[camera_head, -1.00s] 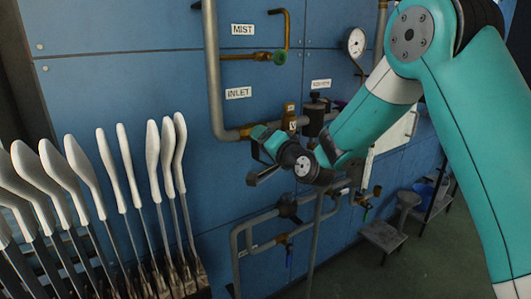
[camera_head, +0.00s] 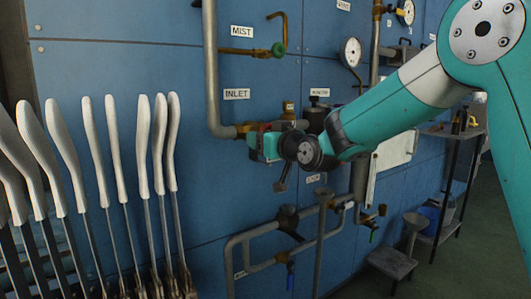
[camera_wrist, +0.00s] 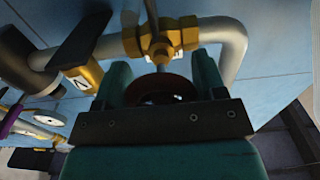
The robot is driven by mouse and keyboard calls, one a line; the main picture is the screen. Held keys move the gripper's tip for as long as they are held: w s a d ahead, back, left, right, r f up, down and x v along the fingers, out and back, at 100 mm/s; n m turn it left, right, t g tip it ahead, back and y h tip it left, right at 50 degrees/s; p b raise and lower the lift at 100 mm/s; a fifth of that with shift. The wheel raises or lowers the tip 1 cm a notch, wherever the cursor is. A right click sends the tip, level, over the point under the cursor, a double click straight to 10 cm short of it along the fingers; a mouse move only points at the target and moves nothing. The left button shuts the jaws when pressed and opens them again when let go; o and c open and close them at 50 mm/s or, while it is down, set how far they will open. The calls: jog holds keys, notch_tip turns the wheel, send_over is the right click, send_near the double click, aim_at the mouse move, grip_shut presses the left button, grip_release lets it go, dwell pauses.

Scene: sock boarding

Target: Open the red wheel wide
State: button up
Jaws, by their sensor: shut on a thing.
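The red wheel (camera_wrist: 161,88) shows as a dark red rounded shape between the two teal fingers of my gripper (camera_wrist: 161,84) in the wrist view. My gripper is shut on it, with one finger on each side. Its lower part is hidden behind the dark bar of the gripper. A brass valve body (camera_wrist: 160,38) lies just beyond the wheel, on a grey pipe. In the head view my gripper (camera_head: 262,144) is at the pipe elbow below the INLET label (camera_head: 236,94). The wheel is mostly hidden by the gripper there.
Several white sock forms (camera_head: 118,150) stand at the left. A pressure gauge (camera_head: 350,52) and the MIST valve (camera_head: 278,50) are on the blue wall above. Lower pipes (camera_head: 262,232) run below my gripper.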

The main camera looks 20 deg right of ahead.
jog(key=n+b, duration=0.3)
jog(key=shift+d+f+n, duration=0.1)
jog(key=shift+f+n, duration=0.15)
jog(key=shift+n, duration=0.15)
jog(key=n+b, duration=0.4)
jog(key=shift+w+d+r+n, duration=0.1)
jog(key=shift+n, duration=0.2)
jog(key=shift+d+r+n+b, duration=0.1)
jog(key=shift+r+n+b, duration=0.05)
jog(key=shift+n+b, duration=1.4)
jog(key=shift+r+n+b, duration=0.15)
jog(key=shift+n+b, duration=0.85)
jog(key=shift+n, duration=0.95)
jog(key=o, duration=0.9)
jog(key=shift+r, duration=0.1)
jog(key=p+v, duration=0.1)
jog(key=v, duration=1.6)
